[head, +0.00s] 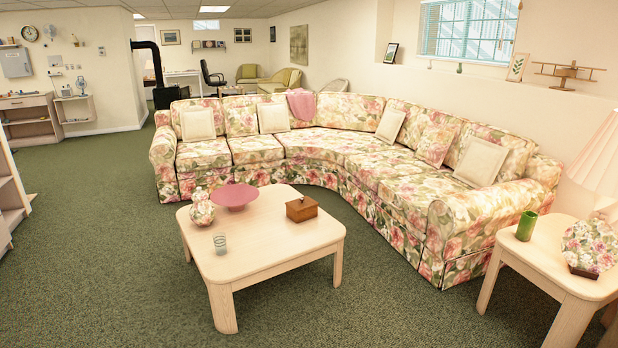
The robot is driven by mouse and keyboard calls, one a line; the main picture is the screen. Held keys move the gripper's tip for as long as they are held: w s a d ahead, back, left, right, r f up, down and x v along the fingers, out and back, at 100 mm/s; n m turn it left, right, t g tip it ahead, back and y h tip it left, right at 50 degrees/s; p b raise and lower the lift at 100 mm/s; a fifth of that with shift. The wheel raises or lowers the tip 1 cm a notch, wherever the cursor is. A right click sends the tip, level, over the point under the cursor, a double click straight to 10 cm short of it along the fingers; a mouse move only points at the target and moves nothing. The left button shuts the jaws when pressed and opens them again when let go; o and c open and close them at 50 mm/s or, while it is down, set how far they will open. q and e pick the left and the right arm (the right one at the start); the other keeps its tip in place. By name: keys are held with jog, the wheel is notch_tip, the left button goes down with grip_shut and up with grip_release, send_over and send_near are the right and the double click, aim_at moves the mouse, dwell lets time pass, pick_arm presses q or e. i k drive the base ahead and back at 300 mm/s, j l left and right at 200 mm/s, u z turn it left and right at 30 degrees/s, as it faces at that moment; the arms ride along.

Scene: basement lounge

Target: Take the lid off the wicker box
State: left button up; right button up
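A small brown box (302,209) stands on the right part of the pale wooden coffee table (262,262). It looks like the wicker box, but its weave is too small to make out. Its top appears closed, with a small knob-like point on it. The inside of the box is hidden. Neither of my grippers is in view, and nothing touches the box.
The table also holds a pink bowl (235,196), a floral lidded jar (202,208) and a glass (220,245). A floral corner sofa (400,185) stands behind it. A side table (548,250) is at right. Green carpet (110,230) is clear at left.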

aim_at(301, 203)
jog(key=i, duration=3.65)
jog(key=z, duration=0.45)
